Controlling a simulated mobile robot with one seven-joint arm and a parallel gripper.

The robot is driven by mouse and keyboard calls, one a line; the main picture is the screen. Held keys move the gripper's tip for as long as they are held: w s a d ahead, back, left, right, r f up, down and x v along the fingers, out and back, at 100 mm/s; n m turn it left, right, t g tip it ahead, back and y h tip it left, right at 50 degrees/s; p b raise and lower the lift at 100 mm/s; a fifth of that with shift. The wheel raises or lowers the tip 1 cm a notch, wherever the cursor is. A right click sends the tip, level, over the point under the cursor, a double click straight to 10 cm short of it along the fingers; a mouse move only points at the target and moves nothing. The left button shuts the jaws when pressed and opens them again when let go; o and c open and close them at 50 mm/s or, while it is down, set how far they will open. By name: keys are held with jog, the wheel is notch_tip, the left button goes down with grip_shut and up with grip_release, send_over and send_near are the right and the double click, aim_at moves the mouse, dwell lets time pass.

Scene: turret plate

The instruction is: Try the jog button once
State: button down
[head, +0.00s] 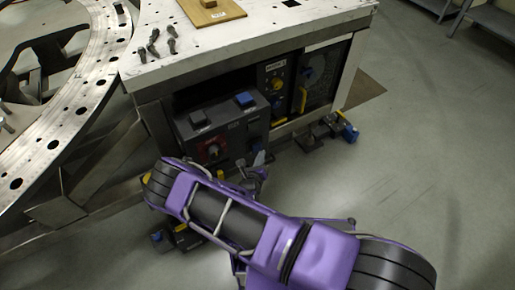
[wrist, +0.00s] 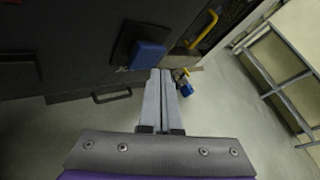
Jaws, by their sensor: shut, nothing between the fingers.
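A dark control box (head: 225,128) stands at the front of the white bench. On its top are a blue button (head: 244,99) at the right and a pale grey button (head: 198,118) at the left. Labels are too small to read, so I cannot tell which is the jog button. My gripper (head: 258,164) is low in front of the box, partly hidden by my purple arm. In the wrist view my gripper (wrist: 160,72) is shut and empty. Its tips lie just below and right of a blue button (wrist: 150,54) on a dark square base; I cannot tell whether they touch.
A red knob (head: 212,150) is on the box front. A panel with a yellow knob (head: 277,85) stands to its right. Pedals with blue parts (head: 347,131) lie on the floor. A curved metal ring (head: 95,75) fills the left.

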jog(key=s+d, duration=0.1)
jog(key=s+d+p, duration=0.1)
jog(key=s+p, duration=0.1)
jog(key=s, duration=0.1)
jog(key=shift+s+d, duration=0.1)
jog(key=shift+d, duration=0.3)
dwell(0.6)
